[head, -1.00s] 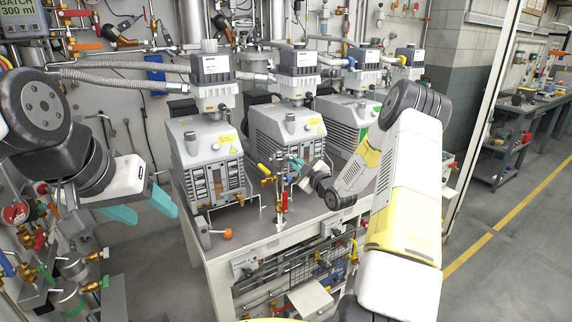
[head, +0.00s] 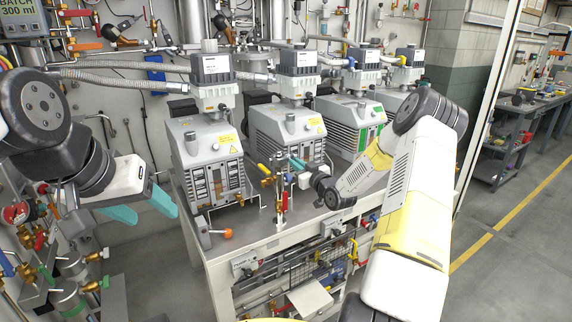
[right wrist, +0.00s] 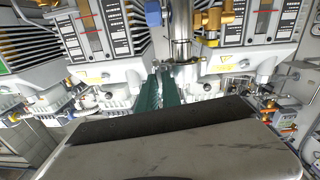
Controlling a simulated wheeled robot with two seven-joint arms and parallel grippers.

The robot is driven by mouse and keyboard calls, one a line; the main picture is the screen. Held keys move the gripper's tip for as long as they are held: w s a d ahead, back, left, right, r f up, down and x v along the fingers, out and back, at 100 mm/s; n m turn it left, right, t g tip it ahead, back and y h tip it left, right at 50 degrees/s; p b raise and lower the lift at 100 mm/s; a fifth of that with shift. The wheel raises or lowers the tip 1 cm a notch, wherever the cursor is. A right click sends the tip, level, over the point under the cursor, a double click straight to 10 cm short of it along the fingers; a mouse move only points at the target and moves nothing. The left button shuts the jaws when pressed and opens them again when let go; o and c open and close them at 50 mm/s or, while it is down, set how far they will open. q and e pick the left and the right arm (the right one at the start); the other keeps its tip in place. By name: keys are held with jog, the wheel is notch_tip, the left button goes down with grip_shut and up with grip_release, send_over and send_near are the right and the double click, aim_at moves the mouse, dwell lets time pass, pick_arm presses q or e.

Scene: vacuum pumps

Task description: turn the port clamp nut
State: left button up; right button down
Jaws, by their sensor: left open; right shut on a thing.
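A slim steel port (head: 281,190) with brass fittings and red and yellow handles stands on the pump bench in the head view. Its steel tube and clamp (right wrist: 181,70) show at the top centre of the right wrist view. My right gripper (head: 294,162) reaches the upper part of this port from the right. Its teal fingers (right wrist: 160,86) are shut at the clamp; the nut between them is largely hidden, and I cannot make out its angle. My left gripper (head: 150,206) is open and empty, left of the bench and well away from the port.
Several grey vacuum pumps (head: 207,160) stand in a row close behind the port. An orange-knobbed lever (head: 213,234) is at the bench's front left corner. Valves and hoses crowd the left wall. Open floor (head: 510,270) lies to the right.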

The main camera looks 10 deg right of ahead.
jog(key=c, duration=1.9)
grip_release()
jog(key=shift+m, duration=1)
jog(key=shift+c, duration=0.2)
jog(key=o, duration=0.5)
jog(key=shift+s, duration=0.1)
jog(key=shift+v, duration=0.9)
jog(key=v, duration=0.6)
jog(key=shift+r, duration=0.1)
